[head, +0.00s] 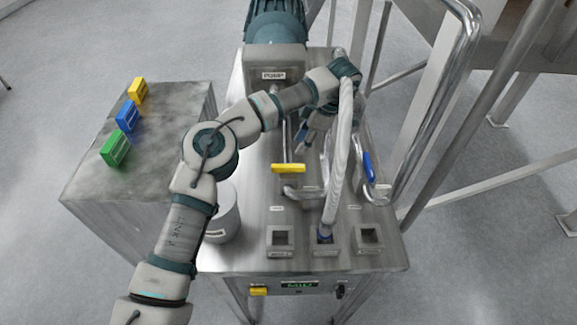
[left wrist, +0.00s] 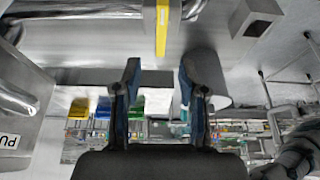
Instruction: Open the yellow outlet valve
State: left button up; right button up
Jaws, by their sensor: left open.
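The yellow outlet valve handle (head: 288,168) is a flat bar lying left to right above the machine's metal top in the head view. In the left wrist view the yellow handle (left wrist: 161,28) shows as an upright strip at the top middle, in line with the gap between my fingers. My left gripper (head: 303,143) is just behind the handle in the head view, partly hidden by my own wrist. In the left wrist view my left gripper (left wrist: 158,78) is open, its two fingers apart and nothing between them. My right gripper is not in view.
A blue valve handle (head: 369,167) stands upright to the right, past a pale hose (head: 338,165). Yellow (head: 138,90), blue (head: 127,116) and green (head: 115,149) blocks sit on the left cabinet. A pump (head: 275,50) stands behind. A bent steel pipe (head: 432,110) is at right.

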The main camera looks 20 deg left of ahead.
aim_at(288, 165)
pick_arm(q)
jog(key=x, duration=0.5)
jog(key=shift+f, duration=0.4)
jog(key=x, duration=0.3)
jog(key=shift+s+d+p, duration=0.1)
jog(key=shift+s+p, duration=0.05)
jog(key=shift+p, duration=0.25)
jog(key=shift+a+f, duration=0.25)
jog(key=shift+f, duration=0.2)
grip_shut()
jog(key=shift+r, duration=0.1)
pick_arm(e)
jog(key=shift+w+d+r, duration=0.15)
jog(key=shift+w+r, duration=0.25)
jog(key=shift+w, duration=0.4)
